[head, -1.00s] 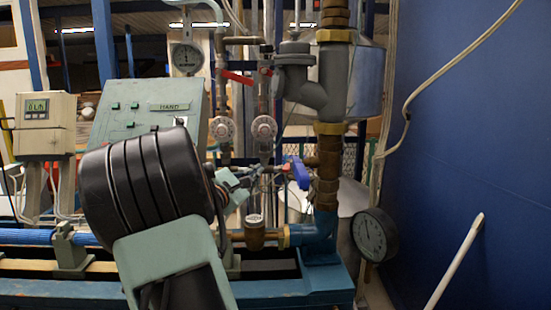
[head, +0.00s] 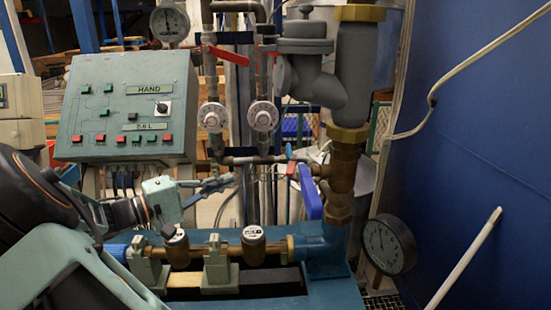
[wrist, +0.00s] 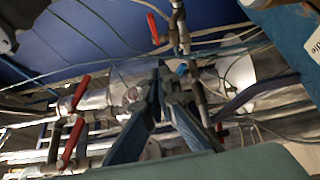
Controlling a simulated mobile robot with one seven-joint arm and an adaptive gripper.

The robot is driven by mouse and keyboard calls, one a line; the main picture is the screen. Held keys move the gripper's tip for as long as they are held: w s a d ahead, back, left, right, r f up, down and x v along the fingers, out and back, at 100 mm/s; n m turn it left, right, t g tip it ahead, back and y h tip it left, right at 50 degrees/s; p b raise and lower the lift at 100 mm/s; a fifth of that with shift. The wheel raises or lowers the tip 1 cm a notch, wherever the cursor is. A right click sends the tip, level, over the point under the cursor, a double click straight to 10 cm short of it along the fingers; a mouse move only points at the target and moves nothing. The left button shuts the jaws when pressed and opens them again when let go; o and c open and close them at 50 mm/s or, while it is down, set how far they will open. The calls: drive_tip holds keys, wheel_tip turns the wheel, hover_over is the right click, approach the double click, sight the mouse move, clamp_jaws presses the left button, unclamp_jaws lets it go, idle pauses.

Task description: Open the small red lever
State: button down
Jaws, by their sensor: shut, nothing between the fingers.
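A small red lever (head: 291,168) shows in the head view beside the large blue handle (head: 309,192), near the brass fittings of the thick pipe. My gripper (head: 232,179) is left of it and apart from it, pointing right, in front of the thin vertical pipes. In the wrist view my gripper (wrist: 162,72) is shut and empty, its fingertips close together. That view shows several red levers, among them one at the top (wrist: 153,28) and one partly hidden at the right of the fingers (wrist: 219,130). I cannot tell which matches the small one.
Larger red levers sit higher on the thin pipes (head: 226,54). Two round white valve wheels (head: 213,117) are above my gripper. A control panel (head: 125,105) stands at left, a dial gauge (head: 390,244) at lower right. A blue wall (head: 475,130) closes the right side.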

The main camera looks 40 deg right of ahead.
drive_tip(key=p, duration=0.2)
approach(292, 166)
drive_tip(key=w+d, duration=0.3)
drive_tip(key=s+d, duration=0.2)
drive_tip(key=s, duration=0.1)
drive_tip(key=shift+f+m, duration=0.3)
drive_tip(key=shift+f, duration=0.1)
drive_tip(key=shift+s+d+b, duration=0.25)
drive_tip(key=shift+s+b, duration=0.25)
drive_tip(key=shift+s, duration=0.6)
